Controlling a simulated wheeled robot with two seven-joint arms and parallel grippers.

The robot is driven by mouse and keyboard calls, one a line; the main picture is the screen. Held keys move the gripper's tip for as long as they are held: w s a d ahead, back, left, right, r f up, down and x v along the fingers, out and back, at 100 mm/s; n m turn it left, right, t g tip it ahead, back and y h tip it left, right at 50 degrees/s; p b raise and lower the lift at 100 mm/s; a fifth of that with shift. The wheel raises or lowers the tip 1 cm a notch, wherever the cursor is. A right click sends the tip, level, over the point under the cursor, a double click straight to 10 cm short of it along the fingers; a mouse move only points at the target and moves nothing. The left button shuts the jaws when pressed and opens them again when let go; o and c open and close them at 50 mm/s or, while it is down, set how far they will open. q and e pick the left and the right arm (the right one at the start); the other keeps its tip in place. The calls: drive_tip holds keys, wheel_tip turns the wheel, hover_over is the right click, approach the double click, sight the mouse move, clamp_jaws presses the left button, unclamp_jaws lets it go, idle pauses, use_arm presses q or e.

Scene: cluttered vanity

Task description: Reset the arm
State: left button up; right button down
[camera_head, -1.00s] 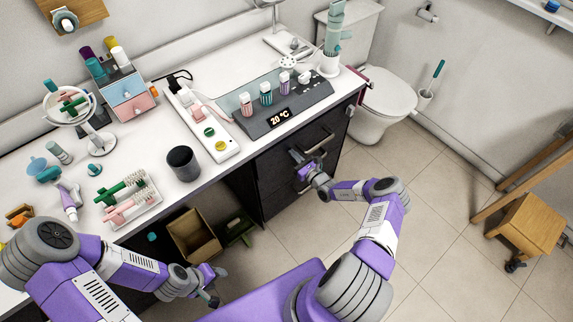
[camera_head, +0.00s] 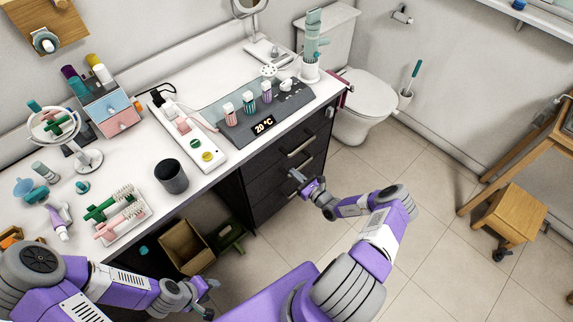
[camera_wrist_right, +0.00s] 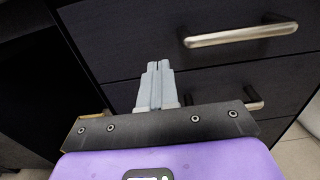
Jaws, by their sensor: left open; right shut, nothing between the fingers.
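My right gripper (camera_head: 298,178) is in front of the dark drawers (camera_head: 262,190) under the vanity top, near a drawer handle (camera_head: 300,147). In the right wrist view its two fingers (camera_wrist_right: 157,82) are together with nothing between them. A metal drawer handle (camera_wrist_right: 240,35) lies above and to the right of the fingers, apart from them. The drawers look closed. My left gripper (camera_head: 212,298) is at the lower left, in front of the vanity and low, open and apart from everything.
The vanity top (camera_head: 135,170) holds a black cup (camera_head: 171,176), a brush tray (camera_head: 122,218), a round mirror (camera_head: 55,125) and a display unit (camera_head: 262,126). A cardboard box (camera_head: 187,245) sits beneath. A toilet (camera_head: 362,100) and wooden stool (camera_head: 508,217) stand right. The floor between is clear.

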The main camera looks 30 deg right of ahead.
drive_tip(key=shift+s+d, duration=0.15)
drive_tip(key=shift+s, duration=0.75)
drive_tip(key=shift+s+d, duration=0.15)
drive_tip(key=shift+s, duration=0.7)
